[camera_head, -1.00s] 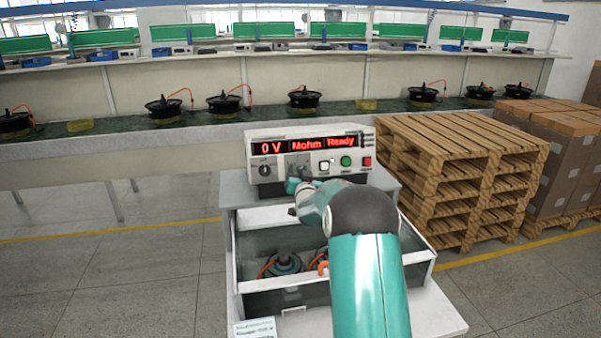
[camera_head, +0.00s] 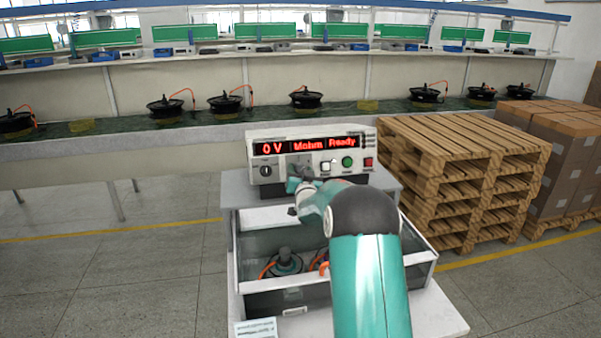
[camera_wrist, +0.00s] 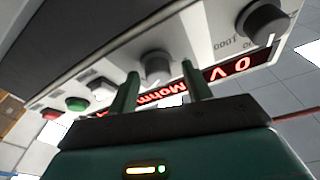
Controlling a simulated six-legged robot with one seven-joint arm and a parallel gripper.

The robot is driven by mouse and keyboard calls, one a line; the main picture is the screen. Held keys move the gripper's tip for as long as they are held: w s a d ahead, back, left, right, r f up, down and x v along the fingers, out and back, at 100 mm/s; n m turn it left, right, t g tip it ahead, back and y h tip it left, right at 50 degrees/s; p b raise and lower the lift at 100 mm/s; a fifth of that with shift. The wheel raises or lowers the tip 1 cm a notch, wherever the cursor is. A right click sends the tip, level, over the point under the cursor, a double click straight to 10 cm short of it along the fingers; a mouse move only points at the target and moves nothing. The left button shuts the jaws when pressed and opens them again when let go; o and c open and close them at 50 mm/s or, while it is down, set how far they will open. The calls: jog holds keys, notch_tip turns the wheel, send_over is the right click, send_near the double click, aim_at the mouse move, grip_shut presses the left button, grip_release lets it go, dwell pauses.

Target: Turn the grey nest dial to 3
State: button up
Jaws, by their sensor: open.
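The tester box (camera_head: 311,150) is pale grey, with a red display reading "0 V", "Mohm" and "Ready". A grey dial (camera_wrist: 155,62) sits on its front panel, and in the wrist view it shows just beyond and between my fingertips. My gripper (camera_wrist: 160,72) is open, its two teal fingers apart and pointing at the panel. I cannot tell whether they touch the dial. The dial's pointer and scale are not readable. In the head view my gripper (camera_head: 295,185) is in front of the panel and partly covers the dial area.
A darker dial (camera_wrist: 264,20) with printed numbers is beside the grey one. White, green (camera_head: 347,162) and red buttons are on the other side. Below is an open-topped bin (camera_head: 250,215) with motor parts. Stacked pallets (camera_head: 460,165) stand at the right.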

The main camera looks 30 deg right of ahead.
jog(key=shift+f, duration=0.1)
jog(key=v, duration=1.3)
jog(key=shift+s+a, duration=0.15)
jog(key=shift+s, duration=0.2)
